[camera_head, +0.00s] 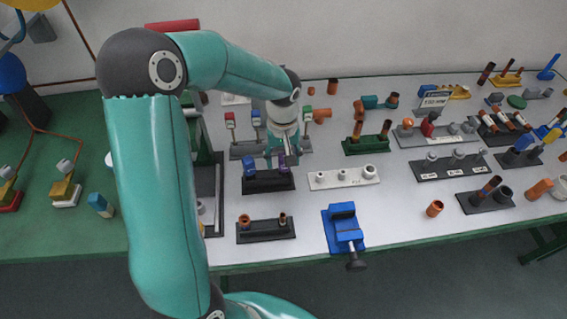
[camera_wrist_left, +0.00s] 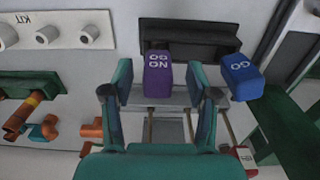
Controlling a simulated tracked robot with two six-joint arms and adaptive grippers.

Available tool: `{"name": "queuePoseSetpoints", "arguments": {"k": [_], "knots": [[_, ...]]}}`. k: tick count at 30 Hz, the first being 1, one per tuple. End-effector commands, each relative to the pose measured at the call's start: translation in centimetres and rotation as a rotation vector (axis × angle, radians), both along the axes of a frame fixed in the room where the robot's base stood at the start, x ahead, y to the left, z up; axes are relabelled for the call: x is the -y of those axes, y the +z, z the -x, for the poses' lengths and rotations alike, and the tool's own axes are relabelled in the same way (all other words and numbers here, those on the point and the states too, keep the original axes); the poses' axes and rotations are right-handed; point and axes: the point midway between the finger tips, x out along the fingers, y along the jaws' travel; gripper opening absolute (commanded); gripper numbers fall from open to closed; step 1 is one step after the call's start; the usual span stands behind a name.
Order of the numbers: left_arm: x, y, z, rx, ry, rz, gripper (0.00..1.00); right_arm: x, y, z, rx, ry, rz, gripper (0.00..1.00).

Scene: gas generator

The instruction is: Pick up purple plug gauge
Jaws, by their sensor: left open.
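The purple plug gauge (camera_wrist_left: 157,78), marked NO GO, sits in a dark holder (camera_wrist_left: 205,33) beside the blue gauge (camera_wrist_left: 239,78), marked GO. In the head view the purple gauge (camera_head: 282,160) is partly hidden by my left gripper (camera_head: 281,156); the blue gauge (camera_head: 249,167) is clear to its left on the holder (camera_head: 268,184). My left gripper (camera_wrist_left: 159,80) is open, one finger on each side of the purple gauge. A small gap shows at each side in the wrist view. My right gripper is not in view.
A white rack of pale plugs (camera_head: 343,177) stands right of the holder, and a dark base with copper pieces (camera_head: 265,230) in front. A blue vise (camera_head: 344,230) is at the table's front edge. Red and blue blocks on a grey rack (camera_head: 242,150) stand behind.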

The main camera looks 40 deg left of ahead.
Motion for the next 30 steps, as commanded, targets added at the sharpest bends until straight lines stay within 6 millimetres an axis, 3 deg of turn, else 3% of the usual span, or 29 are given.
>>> {"name": "queuePoseSetpoints", "arguments": {"k": [6,15,25,30], "knots": [[0.0,-2.7,-0.2,-0.003,0.001,0.001,0.58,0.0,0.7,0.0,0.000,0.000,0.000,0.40],[0.0,-3.2,-0.3,0.000,0.000,0.000,0.57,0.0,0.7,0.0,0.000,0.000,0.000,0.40],[0.0,-3.2,-0.3,0.000,0.000,0.000,0.03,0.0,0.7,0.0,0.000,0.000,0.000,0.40],[0.0,-3.1,-0.3,0.000,0.000,0.000,0.03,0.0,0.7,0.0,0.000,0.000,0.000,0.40]]}}
